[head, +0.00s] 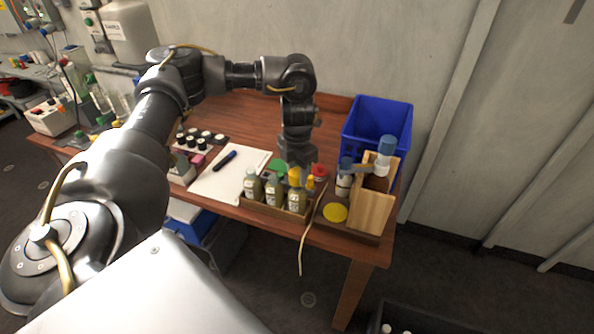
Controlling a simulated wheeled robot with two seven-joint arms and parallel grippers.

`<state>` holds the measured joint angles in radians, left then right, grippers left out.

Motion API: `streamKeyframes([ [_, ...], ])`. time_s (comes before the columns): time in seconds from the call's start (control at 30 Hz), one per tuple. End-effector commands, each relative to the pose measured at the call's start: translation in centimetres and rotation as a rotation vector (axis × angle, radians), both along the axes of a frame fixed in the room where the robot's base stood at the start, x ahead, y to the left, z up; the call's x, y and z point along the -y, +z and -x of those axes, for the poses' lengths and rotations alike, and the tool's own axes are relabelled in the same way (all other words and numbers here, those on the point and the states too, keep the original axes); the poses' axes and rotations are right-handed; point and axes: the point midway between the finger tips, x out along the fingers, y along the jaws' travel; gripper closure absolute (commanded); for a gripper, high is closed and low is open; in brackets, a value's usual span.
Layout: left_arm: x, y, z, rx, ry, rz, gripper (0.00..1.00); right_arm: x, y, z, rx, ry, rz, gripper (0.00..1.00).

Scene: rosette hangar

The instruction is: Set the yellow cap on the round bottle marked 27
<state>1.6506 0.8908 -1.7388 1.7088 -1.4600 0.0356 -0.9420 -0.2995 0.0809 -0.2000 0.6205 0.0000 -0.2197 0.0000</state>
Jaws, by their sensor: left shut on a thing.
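My left gripper (296,164) reaches down over the wooden rack at the front of the table, shut on a yellow cap (294,178). The cap is right over the rightmost of the front bottles (297,201), in line with its neck. I cannot tell whether the cap touches it. Two similar olive bottles with pale labels, a left one (252,187) and a middle one (272,191), stand in the same rack. The label numbers are too small to read, so I cannot tell which is 27. My right gripper is not in view.
A yellow disc (335,213) lies right of the rack. Beyond it stand a wooden holder (372,211) with a blue-capped bottle (384,155) and a blue crate (399,118). White paper (218,185) with a dark marker (225,160) lies left. A cable hangs over the front edge.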

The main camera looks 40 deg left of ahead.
Motion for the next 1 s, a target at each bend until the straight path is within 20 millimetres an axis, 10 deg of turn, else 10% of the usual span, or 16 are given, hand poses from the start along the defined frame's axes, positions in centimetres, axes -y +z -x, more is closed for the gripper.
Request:
streamKeyframes([
  [1.0,0.07,0.02,-0.19,0.0,0.0,0.0,0.77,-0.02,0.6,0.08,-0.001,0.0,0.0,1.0],
])
